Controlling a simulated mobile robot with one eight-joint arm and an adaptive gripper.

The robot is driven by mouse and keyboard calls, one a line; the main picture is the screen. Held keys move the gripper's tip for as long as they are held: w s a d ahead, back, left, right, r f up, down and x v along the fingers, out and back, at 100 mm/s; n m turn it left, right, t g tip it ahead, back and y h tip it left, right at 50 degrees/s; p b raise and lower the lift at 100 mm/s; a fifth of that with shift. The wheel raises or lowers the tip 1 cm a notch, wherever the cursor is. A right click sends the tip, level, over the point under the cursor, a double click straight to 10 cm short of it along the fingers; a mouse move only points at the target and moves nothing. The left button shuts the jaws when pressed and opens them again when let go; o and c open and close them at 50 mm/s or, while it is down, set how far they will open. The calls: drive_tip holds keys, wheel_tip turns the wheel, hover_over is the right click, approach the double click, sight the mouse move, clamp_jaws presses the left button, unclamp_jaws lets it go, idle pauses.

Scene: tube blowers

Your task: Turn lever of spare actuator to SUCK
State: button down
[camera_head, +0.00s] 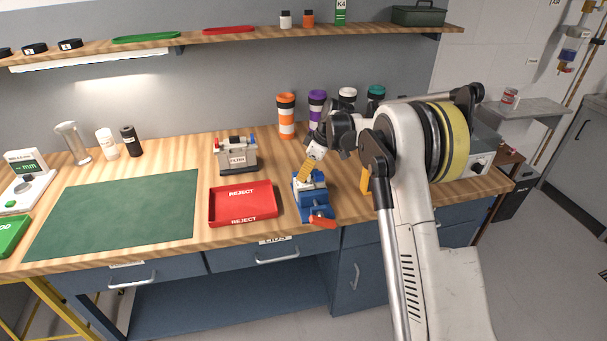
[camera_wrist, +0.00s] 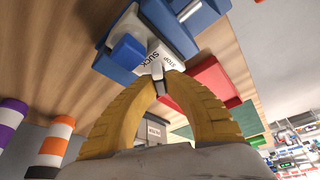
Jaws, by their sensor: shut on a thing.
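A blue vise (camera_head: 317,211) with an orange-red handle stands near the bench's front edge. It holds a small pale actuator, whose labels SUCK and STOP show on its grey-white body (camera_wrist: 150,56) in the wrist view. The blue vise (camera_wrist: 175,25) also shows there, around the actuator. My gripper (camera_head: 304,176) reaches down over the vise from behind. In the wrist view its yellow fingers (camera_wrist: 162,82) close on a small grey lever just below the labels. The fingertips hide most of the lever, so I cannot tell exactly which label it points at.
A red REJECT tray (camera_head: 213,208) lies just left of the vise, and a grey device (camera_head: 237,157) stands behind the tray. Striped cylinders (camera_head: 286,116) stand along the back wall. A green mat (camera_head: 120,215) leaves clear room at left.

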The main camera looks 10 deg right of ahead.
drive_tip(key=shift+n, duration=0.3)
drive_tip(key=c, duration=1.7)
unclamp_jaws()
drive_tip(key=shift+c, duration=0.2)
drive_tip(key=v, duration=1.2)
